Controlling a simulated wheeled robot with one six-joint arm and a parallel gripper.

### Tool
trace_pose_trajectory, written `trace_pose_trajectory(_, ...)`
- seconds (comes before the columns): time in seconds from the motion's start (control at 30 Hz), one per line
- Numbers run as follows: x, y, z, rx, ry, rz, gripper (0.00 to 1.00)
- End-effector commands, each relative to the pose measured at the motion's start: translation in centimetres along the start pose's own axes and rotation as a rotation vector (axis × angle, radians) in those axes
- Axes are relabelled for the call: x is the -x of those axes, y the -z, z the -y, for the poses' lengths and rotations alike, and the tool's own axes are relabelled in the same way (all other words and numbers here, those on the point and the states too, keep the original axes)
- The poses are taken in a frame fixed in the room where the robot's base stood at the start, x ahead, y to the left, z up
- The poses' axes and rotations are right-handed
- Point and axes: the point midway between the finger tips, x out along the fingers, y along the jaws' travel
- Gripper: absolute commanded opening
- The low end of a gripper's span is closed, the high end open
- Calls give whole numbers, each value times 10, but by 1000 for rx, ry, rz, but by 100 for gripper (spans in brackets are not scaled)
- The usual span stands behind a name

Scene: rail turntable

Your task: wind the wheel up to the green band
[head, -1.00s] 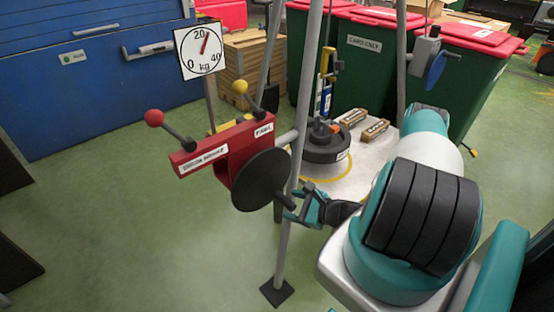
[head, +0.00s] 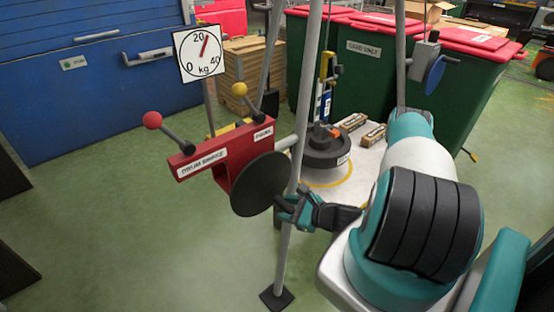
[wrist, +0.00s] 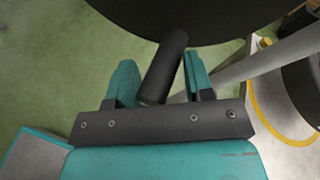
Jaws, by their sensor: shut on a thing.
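The wheel is a black disc (head: 258,186) on the front of a red winch housing (head: 225,155). My gripper (head: 288,207) is at the disc's lower right edge. In the wrist view its teal fingers (wrist: 163,88) are shut on the wheel's dark round crank handle (wrist: 167,60), which slants between them below the disc (wrist: 190,15). A white kg dial (head: 199,52) stands behind the housing, its red needle just right of 20. I cannot make out a green band.
A red-knobbed lever (head: 153,121) and a yellow-knobbed lever (head: 240,89) rise from the housing. A grey post (head: 284,245) stands close to my gripper. A dark round weight (head: 326,158) sits behind on a pale plate.

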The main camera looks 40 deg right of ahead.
Motion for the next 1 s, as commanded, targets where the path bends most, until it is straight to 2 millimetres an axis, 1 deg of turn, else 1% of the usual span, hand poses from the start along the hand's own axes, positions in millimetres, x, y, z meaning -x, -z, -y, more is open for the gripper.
trace_pose_trajectory(0.03, -3, 3, -10, -34, -24, 15, 10)
trace_pose_trajectory(0.3, -10, -1, -29, -210, -68, 94, 10)
trace_pose_trajectory(0.4, -11, -2, -31, -241, -74, 107, 10)
trace_pose_trajectory(0.67, -10, -4, -31, -247, -75, 111, 10)
trace_pose_trajectory(0.7, -10, -4, -31, -247, -75, 111, 57)
trace_pose_trajectory(0.73, -10, -4, -30, -247, -75, 111, 64)
trace_pose_trajectory(1.0, -9, -2, -26, -247, -63, 108, 64)
